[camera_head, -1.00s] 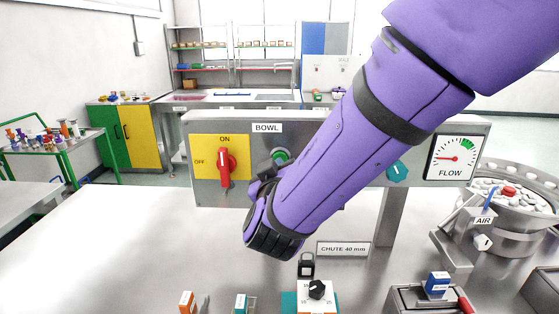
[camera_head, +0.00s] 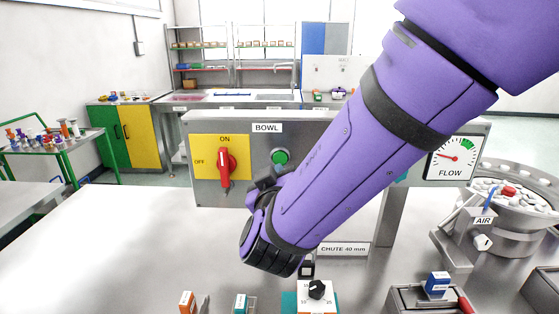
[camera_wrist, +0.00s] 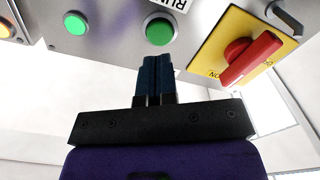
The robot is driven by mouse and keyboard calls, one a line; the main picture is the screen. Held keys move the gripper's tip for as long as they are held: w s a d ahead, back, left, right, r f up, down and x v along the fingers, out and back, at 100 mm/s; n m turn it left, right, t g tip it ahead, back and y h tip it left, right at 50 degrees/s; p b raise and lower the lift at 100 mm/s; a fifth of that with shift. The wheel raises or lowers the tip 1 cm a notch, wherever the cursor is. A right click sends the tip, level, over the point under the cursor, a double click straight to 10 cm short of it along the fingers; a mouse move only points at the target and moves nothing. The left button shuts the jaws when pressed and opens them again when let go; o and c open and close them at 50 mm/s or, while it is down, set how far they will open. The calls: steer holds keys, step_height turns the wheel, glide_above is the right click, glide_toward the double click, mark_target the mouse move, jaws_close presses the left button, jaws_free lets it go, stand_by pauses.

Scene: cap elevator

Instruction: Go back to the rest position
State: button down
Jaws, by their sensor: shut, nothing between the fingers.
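My purple arm reaches across the head view from the upper right to the grey control panel (camera_head: 340,140). My gripper is shut and empty in the wrist view (camera_wrist: 157,68). Its fingers point at the panel, close to a round green button (camera_wrist: 160,31), with a gap that I cannot measure. In the head view the green button (camera_head: 279,157) is uncovered, and my wrist hides most of my gripper. A red rotary switch (camera_head: 226,163) on a yellow plate stands upright toward ON, left of my gripper.
A FLOW gauge (camera_head: 454,158) is at the panel's right end. A bowl feeder (camera_head: 515,205) with white caps and one red piece stands at the right. A timer-like box with a black knob (camera_head: 317,290) and small boxes line the front edge. The left tabletop is clear.

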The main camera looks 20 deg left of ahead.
steer(key=shift+d, duration=0.1)
steer(key=w+d+r+m+g+h, duration=0.15)
steer(key=d+h, duration=0.25)
steer(key=d, duration=0.6)
steer(key=w+d+r+m+g+h, duration=0.1)
steer(key=d+r+m+g+h, duration=0.2)
steer(key=d, duration=0.6)
steer(key=w+d+r+m+g+h, duration=0.15)
steer(key=d+h, duration=0.35)
steer(key=d, duration=0.5)
steer(key=s+d+m+g, duration=0.2)
steer(key=s+d+g, duration=0.4)
steer(key=s+d, duration=0.55)
steer(key=s+d+r+y, duration=0.1)
steer(key=s+d+y, duration=0.3)
steer(key=s+y, duration=0.3)
steer(key=shift+s+r+m+y, duration=0.3)
steer(key=shift+s+r+m, duration=0.1)
steer(key=shift+s, duration=1.05)
